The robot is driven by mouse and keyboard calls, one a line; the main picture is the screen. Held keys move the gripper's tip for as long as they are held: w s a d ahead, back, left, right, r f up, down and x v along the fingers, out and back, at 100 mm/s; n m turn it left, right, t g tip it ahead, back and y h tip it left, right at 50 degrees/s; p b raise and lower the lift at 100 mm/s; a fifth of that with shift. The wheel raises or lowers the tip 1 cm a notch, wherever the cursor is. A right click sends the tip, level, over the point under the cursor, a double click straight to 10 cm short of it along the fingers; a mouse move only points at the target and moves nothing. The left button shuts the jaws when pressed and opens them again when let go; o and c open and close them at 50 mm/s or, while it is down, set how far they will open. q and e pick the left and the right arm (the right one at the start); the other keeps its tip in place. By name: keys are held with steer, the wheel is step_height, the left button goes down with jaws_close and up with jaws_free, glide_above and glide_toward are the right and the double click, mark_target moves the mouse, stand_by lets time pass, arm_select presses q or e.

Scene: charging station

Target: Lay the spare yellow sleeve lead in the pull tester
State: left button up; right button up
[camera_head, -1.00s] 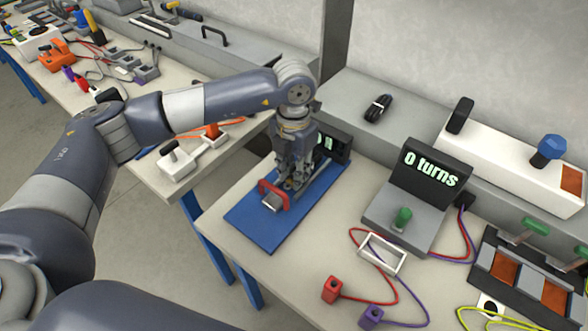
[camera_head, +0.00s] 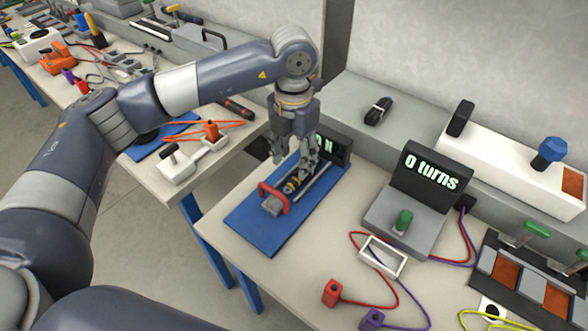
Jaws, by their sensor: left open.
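The pull tester has a blue base plate (camera_head: 262,226) with a red-handled clamp (camera_head: 273,197) at its front and a dark display (camera_head: 333,149) at its back. A small dark piece with yellow on it (camera_head: 291,185) lies in the tester just behind the red handle; it could be the sleeve lead, but its ends cannot be made out. My left gripper (camera_head: 292,161) is open above the tester, pointing down, with its fingers apart and nothing seen between them. My right gripper is not in view.
To the right stand a unit reading "0 turns" (camera_head: 432,172), a white frame (camera_head: 382,257), and red (camera_head: 331,292) and purple (camera_head: 372,319) plugs with leads. A yellow cable (camera_head: 474,311) lies at the lower right. A gap separates this bench from the left bench.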

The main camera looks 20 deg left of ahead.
arm_select(q)
step_height(320, 180, up, 6)
steer(key=shift+f, duration=0.1)
stand_by(0.5)
